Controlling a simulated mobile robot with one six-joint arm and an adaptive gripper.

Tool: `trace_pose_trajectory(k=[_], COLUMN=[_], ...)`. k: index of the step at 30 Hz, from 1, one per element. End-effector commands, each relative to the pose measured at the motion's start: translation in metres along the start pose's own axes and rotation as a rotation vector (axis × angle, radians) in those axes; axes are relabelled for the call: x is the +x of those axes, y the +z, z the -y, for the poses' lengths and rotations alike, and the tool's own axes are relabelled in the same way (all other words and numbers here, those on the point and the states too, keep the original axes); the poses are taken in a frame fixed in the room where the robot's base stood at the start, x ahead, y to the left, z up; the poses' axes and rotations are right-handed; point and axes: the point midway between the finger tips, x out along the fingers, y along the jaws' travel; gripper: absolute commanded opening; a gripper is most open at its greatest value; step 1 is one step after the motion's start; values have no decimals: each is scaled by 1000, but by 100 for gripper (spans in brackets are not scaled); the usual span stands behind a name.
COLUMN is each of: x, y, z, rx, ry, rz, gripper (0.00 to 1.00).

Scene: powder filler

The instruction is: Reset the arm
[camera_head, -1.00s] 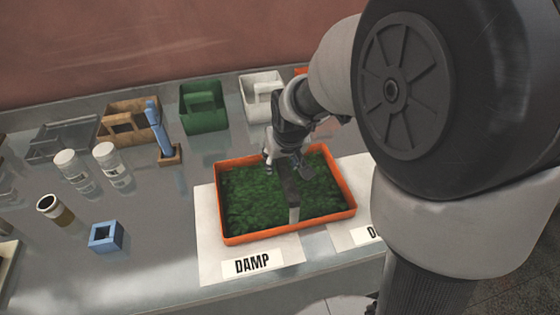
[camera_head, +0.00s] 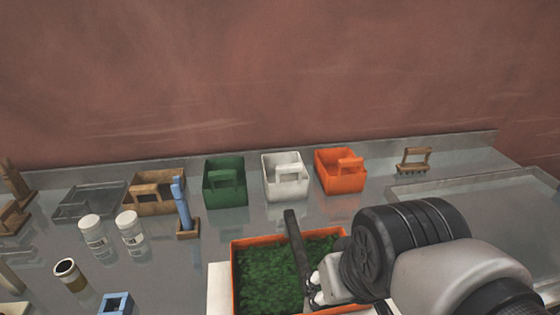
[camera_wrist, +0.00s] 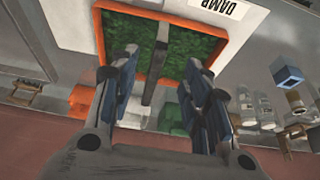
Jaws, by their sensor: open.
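My gripper (camera_wrist: 157,66) is open, its two dark-blue padded fingers spread wide in the wrist view. A dark bar-like tool (camera_wrist: 156,62) shows between and beyond the fingers. It lies over the orange-rimmed tray (camera_wrist: 97,28) of green material and reaches past its far rim. I see no finger touching it. In the head view the same tool (camera_head: 297,245) crosses the far rim of the tray (camera_head: 260,241). My arm is folded low at the right of the tray there and covers its right side. The fingers are hard to make out in that view.
Along the back stand green (camera_head: 225,182), white (camera_head: 285,177) and orange (camera_head: 340,172) caddies, and a wooden brush (camera_head: 413,160). At left are white jars (camera_head: 131,232), a blue-handled tool (camera_head: 182,205) and a blue block (camera_head: 116,304). The counter right of the orange caddy is mostly clear.

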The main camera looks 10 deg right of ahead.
Motion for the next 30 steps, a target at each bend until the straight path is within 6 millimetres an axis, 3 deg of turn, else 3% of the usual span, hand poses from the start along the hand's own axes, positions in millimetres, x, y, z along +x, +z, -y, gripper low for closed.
trace_pose_trajectory(k=[3, 7, 30], x=[-12, -15, -15], y=[26, 38, 39], z=[0, 0, 0], rx=[0, 0, -1], ry=[0, 0, 0], rz=[-8, -5, -4], gripper=[43, 43, 43])
